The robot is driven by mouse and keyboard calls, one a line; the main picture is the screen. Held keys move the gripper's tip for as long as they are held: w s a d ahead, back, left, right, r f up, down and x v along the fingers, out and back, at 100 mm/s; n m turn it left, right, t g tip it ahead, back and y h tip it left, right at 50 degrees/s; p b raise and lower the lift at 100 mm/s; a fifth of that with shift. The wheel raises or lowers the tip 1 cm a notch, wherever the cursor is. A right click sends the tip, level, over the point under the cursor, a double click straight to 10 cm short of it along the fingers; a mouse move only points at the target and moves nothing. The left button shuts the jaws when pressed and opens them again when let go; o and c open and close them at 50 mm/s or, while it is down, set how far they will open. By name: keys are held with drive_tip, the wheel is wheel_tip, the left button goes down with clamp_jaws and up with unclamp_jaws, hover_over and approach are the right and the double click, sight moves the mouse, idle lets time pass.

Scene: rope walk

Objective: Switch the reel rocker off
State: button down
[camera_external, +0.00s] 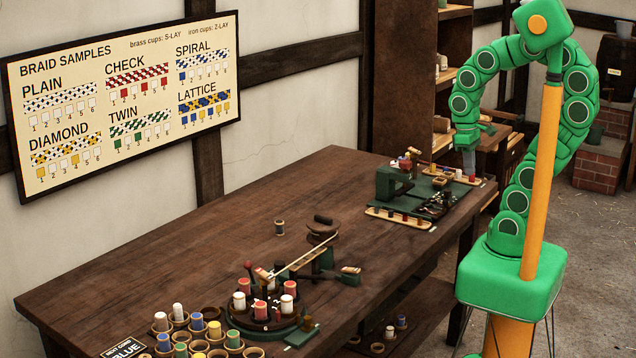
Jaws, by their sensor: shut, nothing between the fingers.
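My gripper (468,162) points down over the far right end of the long wooden table. Its grey fingers are shut and empty. Beneath and beside it is a dark green machine (393,182) on a green base, with small dark parts (438,204) at its right front. The reel rocker cannot be made out at this size, nor can its on or off position. I cannot tell whether the fingertips touch anything there.
The table (190,255) has a broad bare area at left. A braiding stand (262,312) with colored spools is at its near end, beside several small cups (195,335). A sample board (125,100) hangs on the wall.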

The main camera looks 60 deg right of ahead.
drive_tip(key=w+a, duration=0.6)
drive_tip(key=w, duration=0.4)
hover_over(354, 269)
drive_tip(key=w, duration=0.4)
wheel_tip(354, 269, down, 8)
drive_tip(key=shift+g, duration=0.4)
drive_tip(key=x, duration=1.4)
drive_tip(key=shift+s, duration=0.1)
